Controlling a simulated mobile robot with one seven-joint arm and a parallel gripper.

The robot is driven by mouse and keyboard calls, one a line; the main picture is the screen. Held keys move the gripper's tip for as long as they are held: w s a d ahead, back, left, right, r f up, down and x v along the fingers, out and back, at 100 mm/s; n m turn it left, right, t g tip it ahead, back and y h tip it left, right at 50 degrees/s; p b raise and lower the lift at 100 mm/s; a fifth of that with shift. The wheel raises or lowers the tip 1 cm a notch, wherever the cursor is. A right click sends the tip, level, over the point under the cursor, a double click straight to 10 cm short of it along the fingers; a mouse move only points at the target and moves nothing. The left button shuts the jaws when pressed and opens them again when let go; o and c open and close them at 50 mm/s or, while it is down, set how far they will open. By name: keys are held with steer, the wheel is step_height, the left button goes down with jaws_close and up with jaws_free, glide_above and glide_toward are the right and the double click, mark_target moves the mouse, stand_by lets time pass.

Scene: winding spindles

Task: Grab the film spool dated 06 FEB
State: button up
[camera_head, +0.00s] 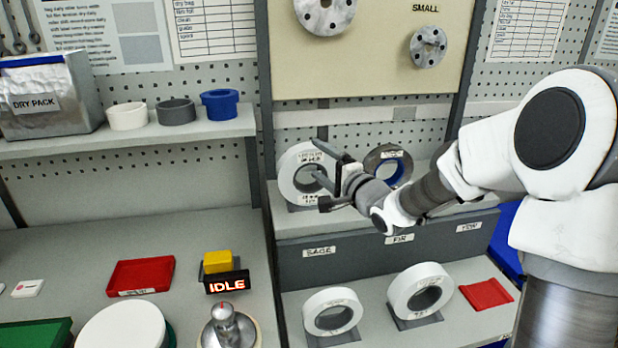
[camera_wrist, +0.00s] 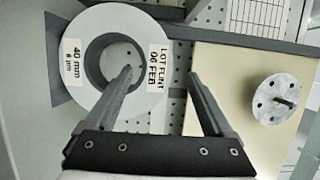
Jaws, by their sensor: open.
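The film spool dated 06 FEB (camera_wrist: 88,30) is a wide white ring with an open centre. In the wrist view its labels read "LOT FLINT 06 FEB" and "40 mm". In the head view this white spool (camera_head: 290,172) stands upright on a dark cradle on the upper step, above the "SAGE" label. My gripper (camera_wrist: 158,73) is open. In the wrist view one finger overlaps the spool's centre hole and the other lies beyond its outer edge, with the labelled rim between them. My gripper (camera_head: 318,160) is in front of the spool in the head view; contact cannot be told.
A grey spool with a blue core (camera_head: 372,163) stands to the right on the same step. Two white spools (camera_head: 312,315) (camera_head: 400,290) stand on the lower shelf near a red tray (camera_head: 487,294). An "IDLE" display (camera_head: 227,282) is on the left bench. A panel with discs (camera_head: 380,60) rises behind.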

mark_target(314, 156)
steer(key=shift+b+x, duration=0.4)
steer(key=shift+x, duration=2.5)
steer(key=shift+w+d+f, duration=0.1)
steer(key=shift+d+f, duration=0.1)
jaws_close()
steer(key=shift+r, duration=0.1)
